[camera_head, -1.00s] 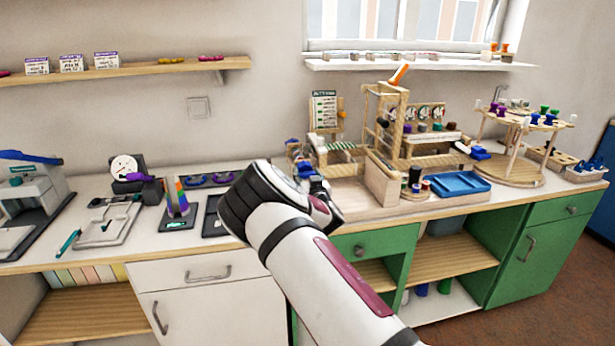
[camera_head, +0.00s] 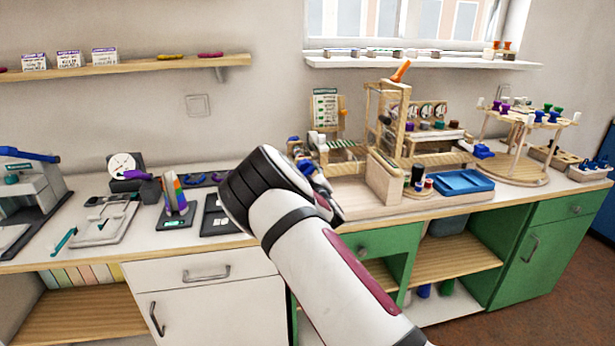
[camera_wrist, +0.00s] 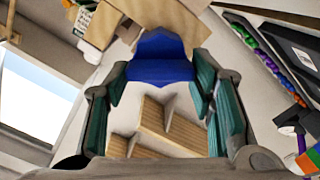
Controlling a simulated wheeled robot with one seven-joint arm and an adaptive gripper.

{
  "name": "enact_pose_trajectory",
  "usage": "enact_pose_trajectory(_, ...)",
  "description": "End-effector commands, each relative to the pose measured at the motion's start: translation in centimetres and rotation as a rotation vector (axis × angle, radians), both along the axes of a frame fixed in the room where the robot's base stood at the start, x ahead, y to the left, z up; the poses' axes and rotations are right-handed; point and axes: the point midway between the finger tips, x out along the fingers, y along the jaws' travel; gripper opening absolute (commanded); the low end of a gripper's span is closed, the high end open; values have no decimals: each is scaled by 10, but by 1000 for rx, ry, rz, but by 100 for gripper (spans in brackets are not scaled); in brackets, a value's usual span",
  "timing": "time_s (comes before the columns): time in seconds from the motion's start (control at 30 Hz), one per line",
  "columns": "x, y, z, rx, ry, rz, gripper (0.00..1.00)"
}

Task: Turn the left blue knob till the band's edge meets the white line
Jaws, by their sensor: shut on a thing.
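A blue knob (camera_wrist: 160,58) sits between the teal-padded fingers of my gripper (camera_wrist: 160,82) in the wrist view. The fingers are shut on it from both sides. In the head view my wrist covers most of the gripper. Only some blue and dark parts show just past it, at the left end of a wooden frame (camera_head: 382,165) with a green and white striped roller (camera_head: 345,148). I cannot make out the band's edge or the white line in either view.
A blue tray (camera_head: 463,183) and small spools (camera_head: 428,184) stand right of the wooden frame. A round wooden stand (camera_head: 515,172) with coloured spools is farther right.

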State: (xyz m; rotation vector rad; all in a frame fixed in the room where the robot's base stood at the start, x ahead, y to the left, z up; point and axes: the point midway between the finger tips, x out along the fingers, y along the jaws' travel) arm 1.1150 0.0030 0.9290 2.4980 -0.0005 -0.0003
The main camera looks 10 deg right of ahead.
Motion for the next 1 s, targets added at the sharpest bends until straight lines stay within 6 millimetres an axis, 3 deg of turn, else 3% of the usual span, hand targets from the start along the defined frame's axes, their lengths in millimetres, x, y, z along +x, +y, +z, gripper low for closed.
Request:
enact_pose_trajectory(0.6, 1, 3, -3, -579, -1, 2, 22)
enact_pose_trajectory(1.0, 0, 3, -4, -844, -1, 2, 22)
